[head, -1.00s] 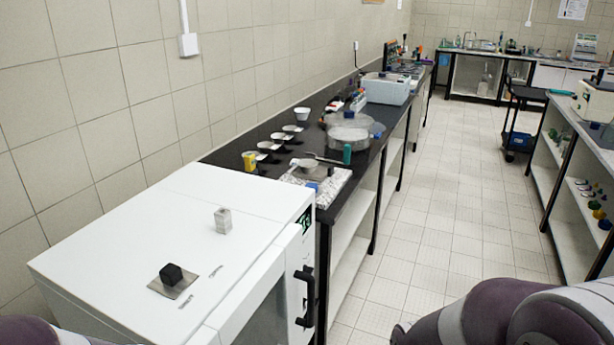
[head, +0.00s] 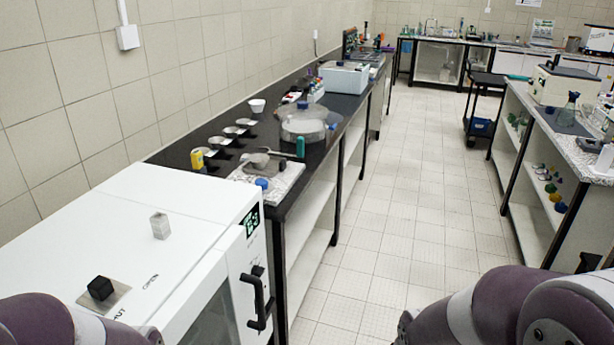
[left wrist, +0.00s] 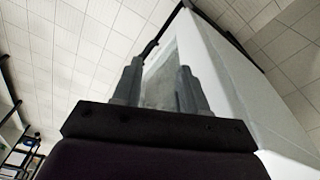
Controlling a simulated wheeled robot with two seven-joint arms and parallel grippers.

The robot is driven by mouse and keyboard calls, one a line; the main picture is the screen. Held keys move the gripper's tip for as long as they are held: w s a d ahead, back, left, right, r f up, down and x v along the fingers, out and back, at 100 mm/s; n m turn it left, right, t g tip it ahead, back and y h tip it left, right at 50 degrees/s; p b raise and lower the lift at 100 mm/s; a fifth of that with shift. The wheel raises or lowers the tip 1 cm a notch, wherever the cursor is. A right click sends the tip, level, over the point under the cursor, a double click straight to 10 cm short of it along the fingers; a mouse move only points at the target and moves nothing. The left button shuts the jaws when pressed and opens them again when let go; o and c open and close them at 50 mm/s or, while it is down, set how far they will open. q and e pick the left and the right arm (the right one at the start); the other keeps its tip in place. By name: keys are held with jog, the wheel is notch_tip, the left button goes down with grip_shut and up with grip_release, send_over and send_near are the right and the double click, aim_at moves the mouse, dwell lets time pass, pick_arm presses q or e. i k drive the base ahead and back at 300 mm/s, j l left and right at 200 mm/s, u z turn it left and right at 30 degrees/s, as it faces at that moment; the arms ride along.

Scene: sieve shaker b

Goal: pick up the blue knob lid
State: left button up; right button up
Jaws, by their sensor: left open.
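Small blue pieces (head: 551,187) also sit among coloured ones on the right bench's shelf. My right gripper is out of view.
A white oven-like cabinet (head: 130,220) with a black handle (head: 258,298) stands at the near left. The black bench (head: 232,168) beyond it holds a clear round vessel (head: 303,122), small dishes and a yellow container (head: 197,159). The tiled floor (head: 410,190) between the benches is clear.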

aim_at(267, 187)
jog(key=i+l+z, duration=0.6)
jog(key=i+l, duration=0.25)
jog(key=i+l+z, duration=0.35)
jog(key=i, duration=0.2)
jog(key=i+u, duration=0.35)
jog(key=u, duration=0.15)
jog(key=i+u, duration=0.45)
jog(key=i+l+u, duration=0.2)
jog(key=u, duration=0.3)
jog(key=i, duration=0.05)
